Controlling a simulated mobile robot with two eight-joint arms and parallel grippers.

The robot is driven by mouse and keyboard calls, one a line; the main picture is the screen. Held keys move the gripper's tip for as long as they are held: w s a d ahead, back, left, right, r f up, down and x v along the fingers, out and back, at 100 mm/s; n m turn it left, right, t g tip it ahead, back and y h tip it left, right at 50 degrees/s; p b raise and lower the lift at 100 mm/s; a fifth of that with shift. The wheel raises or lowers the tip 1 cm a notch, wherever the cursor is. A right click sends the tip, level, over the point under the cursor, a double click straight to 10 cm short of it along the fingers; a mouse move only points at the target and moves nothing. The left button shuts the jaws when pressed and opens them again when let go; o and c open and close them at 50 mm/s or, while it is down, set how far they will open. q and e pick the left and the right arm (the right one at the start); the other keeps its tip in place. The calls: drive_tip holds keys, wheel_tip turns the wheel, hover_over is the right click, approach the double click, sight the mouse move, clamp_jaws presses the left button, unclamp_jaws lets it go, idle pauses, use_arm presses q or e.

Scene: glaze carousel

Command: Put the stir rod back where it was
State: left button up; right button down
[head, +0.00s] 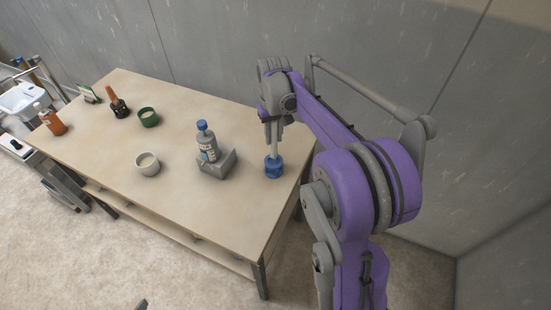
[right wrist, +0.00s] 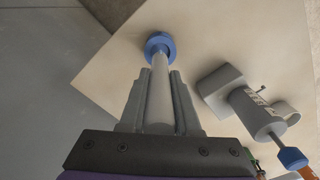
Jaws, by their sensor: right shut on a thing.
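My right gripper (head: 273,138) is over the right end of the table, fingers pointing down. It is shut on a pale stir rod (right wrist: 159,95), which lies between the two fingers in the right wrist view. The rod's far end meets a small blue round piece (head: 274,168), also in the right wrist view (right wrist: 158,46). I cannot tell whether that piece is a holder standing on the table or part of the rod. My left gripper is not clearly in view.
On the table (head: 110,150), a blue-capped bottle (head: 207,143) is at a grey block (head: 216,165), left of the blue piece. Further left are a white cup (head: 147,164), a green cup (head: 148,117), a dark bottle (head: 118,105) and an orange bottle (head: 53,122). The front middle is clear.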

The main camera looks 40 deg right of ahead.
sight(274, 127)
wheel_tip(274, 127, down, 8)
drive_tip(key=shift+r, duration=0.1)
drive_tip(key=shift+f, duration=0.2)
drive_tip(key=c, duration=0.6)
unclamp_jaws()
wheel_tip(274, 127, up, 12)
drive_tip(key=shift+f, duration=0.15)
drive_tip(key=s+a+n+t, duration=0.2)
drive_tip(key=s+a, duration=0.5)
drive_tip(key=a, duration=0.4)
drive_tip(key=s+a+f+t, duration=0.1)
drive_tip(key=s+a+f, duration=0.1)
drive_tip(key=s+a, duration=0.1)
drive_tip(key=s+a+f+n+t, duration=0.1)
drive_tip(key=s+a+f, duration=0.1)
drive_tip(key=s, duration=0.3)
drive_tip(key=s+a+f+t, duration=0.1)
drive_tip(key=s+a+f, duration=0.1)
drive_tip(key=s+a, duration=0.1)
drive_tip(key=shift+s+a+f+n+t, duration=0.1)
drive_tip(key=shift+s+a+n+t, duration=0.2)
drive_tip(key=shift+s+a, duration=0.1)
